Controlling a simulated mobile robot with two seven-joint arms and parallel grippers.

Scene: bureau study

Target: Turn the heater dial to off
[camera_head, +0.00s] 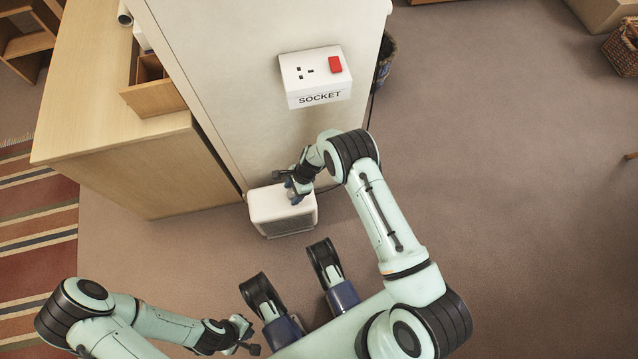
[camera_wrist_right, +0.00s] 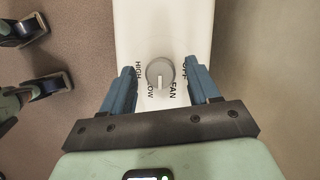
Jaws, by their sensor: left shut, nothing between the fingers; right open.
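The white heater (camera_head: 283,215) stands on the floor against the pale panel. Its round grey dial (camera_wrist_right: 160,73) shows in the right wrist view on the heater's white top (camera_wrist_right: 165,25). The labels HIGH, LOW, FAN and OFF surround the dial, partly covered by it and my fingers. A pale mark on the dial points toward the picture bottom, between LOW and FAN. My right gripper (camera_head: 292,190) is over the heater top; its open blue fingers (camera_wrist_right: 160,68) are on either side of the dial, apart from it. My left gripper (camera_head: 246,336) is shut and empty, low in the head view.
A white socket box (camera_head: 316,93) with a red switch is on the panel (camera_head: 220,60) above the heater. A wooden desk (camera_head: 110,140) stands left of the panel. A dark cable hangs at the panel's right edge. Carpet to the right (camera_head: 500,170) is clear.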

